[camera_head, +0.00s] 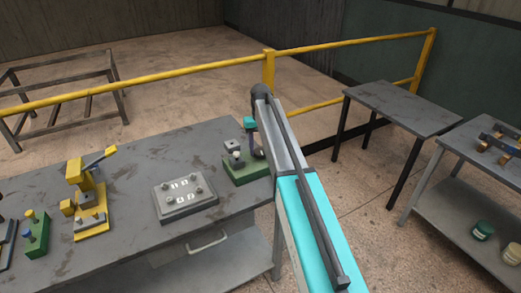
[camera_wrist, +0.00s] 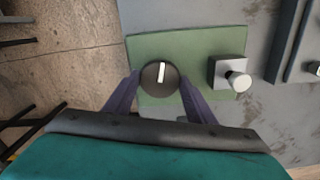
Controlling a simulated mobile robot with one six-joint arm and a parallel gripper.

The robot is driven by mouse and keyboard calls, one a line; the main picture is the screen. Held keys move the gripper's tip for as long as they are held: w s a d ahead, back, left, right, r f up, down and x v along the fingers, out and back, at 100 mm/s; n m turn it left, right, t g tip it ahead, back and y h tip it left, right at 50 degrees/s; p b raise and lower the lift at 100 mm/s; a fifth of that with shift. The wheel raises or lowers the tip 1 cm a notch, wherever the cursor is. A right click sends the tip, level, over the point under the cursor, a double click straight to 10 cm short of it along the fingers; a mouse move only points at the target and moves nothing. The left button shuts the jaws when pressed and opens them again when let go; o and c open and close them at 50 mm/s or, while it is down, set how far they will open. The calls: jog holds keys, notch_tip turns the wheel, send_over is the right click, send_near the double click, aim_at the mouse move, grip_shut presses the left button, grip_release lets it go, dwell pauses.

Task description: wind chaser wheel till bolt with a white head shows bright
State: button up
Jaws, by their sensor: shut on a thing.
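The chaser wheel (camera_wrist: 160,78) is a dark round knob with a white bar across its top, on a green base plate (camera_wrist: 205,45). My gripper (camera_wrist: 159,86) has its two purple fingers on either side of the wheel and is shut on it. Right of the wheel, a grey block (camera_wrist: 222,66) carries a bolt with a white head (camera_wrist: 238,81), which sticks out of the block. In the head view the green base (camera_head: 245,172) stands at the right end of the workbench, with the white-headed bolt (camera_head: 237,156) beside my gripper; my arm partly hides the wheel there.
The grey workbench (camera_head: 135,160) also holds a pale plate with several studs (camera_head: 185,196), a yellow clamp device (camera_head: 89,200) and a green fixture (camera_head: 35,235) to the left. A yellow railing (camera_head: 180,75) runs behind. Another grey table (camera_head: 405,105) stands at right.

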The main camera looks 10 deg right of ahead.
aim_at(261, 151)
jog(key=shift+m, duration=1.5)
jog(key=o, duration=1)
jog(key=shift+o, duration=0.2)
notch_tip(261, 151, up, 14)
jog(key=p, duration=0.6)
jog(key=shift+p, duration=0.3)
